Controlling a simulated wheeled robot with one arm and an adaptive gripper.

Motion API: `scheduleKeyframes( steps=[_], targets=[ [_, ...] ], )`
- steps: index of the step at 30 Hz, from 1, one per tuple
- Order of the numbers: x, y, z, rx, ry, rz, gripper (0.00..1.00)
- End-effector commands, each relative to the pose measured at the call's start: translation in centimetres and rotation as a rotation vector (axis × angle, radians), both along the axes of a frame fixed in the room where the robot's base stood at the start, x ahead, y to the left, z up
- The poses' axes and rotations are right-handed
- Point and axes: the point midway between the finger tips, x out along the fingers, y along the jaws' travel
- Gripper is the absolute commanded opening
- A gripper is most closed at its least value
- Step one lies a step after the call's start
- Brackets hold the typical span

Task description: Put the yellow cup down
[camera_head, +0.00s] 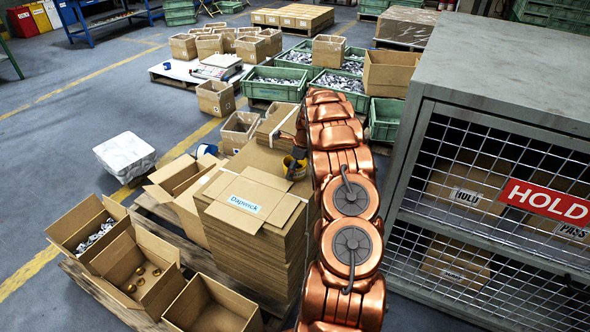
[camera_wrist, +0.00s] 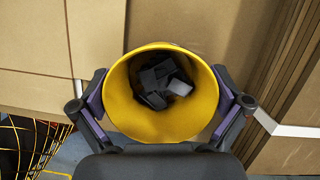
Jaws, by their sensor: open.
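The yellow cup (camera_head: 289,168) is beside my arm at the cardboard stack in the head view, partly hidden by my gripper (camera_head: 299,155). In the wrist view the cup (camera_wrist: 121,102) is seen from above, its round mouth facing the camera, with dark grey pieces inside. The two fingers of my gripper (camera_wrist: 161,92) stand on either side of the cup, close to its wall. The gripper is open around it. Whether the fingers touch the cup is not clear, and the cup's base is hidden.
A stack of flat cardboard (camera_head: 262,245) with a labelled box on top stands left of my arm. Open cartons (camera_head: 137,272) lie at the lower left. A grey mesh cabinet (camera_head: 490,180) stands close on the right. Green crates (camera_head: 343,83) are behind. Open floor is at the left.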

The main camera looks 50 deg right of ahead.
Motion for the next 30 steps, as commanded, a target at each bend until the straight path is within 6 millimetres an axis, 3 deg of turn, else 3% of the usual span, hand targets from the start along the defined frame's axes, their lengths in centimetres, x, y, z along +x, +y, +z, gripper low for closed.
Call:
scheduleKeyframes(
  steps=[8,24,25,26,30],
  targets=[
    [0.10,0.02,-0.27,0.000,-0.001,-0.001,0.98],
    [0.09,0.03,-0.27,0.000,-0.001,0.000,0.42],
    [0.09,0.03,-0.26,0.000,-0.001,0.000,0.42],
    [0.09,0.03,-0.26,0.000,-0.001,0.000,0.35],
    [0.10,0.03,-0.24,0.000,-0.001,0.000,0.35]
  ],
)
